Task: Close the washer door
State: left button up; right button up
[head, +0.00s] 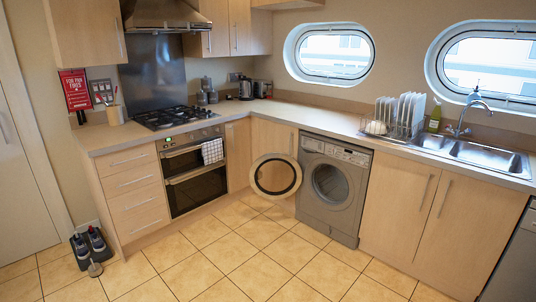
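The grey washer (310,207) stands under the counter, right of the room's corner. Its round door (275,176), a dark ring with a glass middle, is swung open to the left, in front of a wooden cabinet front. The round drum opening (331,186) is uncovered. Neither of my grippers shows in the head view.
Tiled floor (262,272) in front of the washer is clear. An oven (192,166) with a hanging towel stands to the left. A dish rack (392,118) and sink (470,151) are on the counter at right.

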aim_at(276, 177)
jog(key=i, duration=2.7)
jog(key=z, duration=1.15)
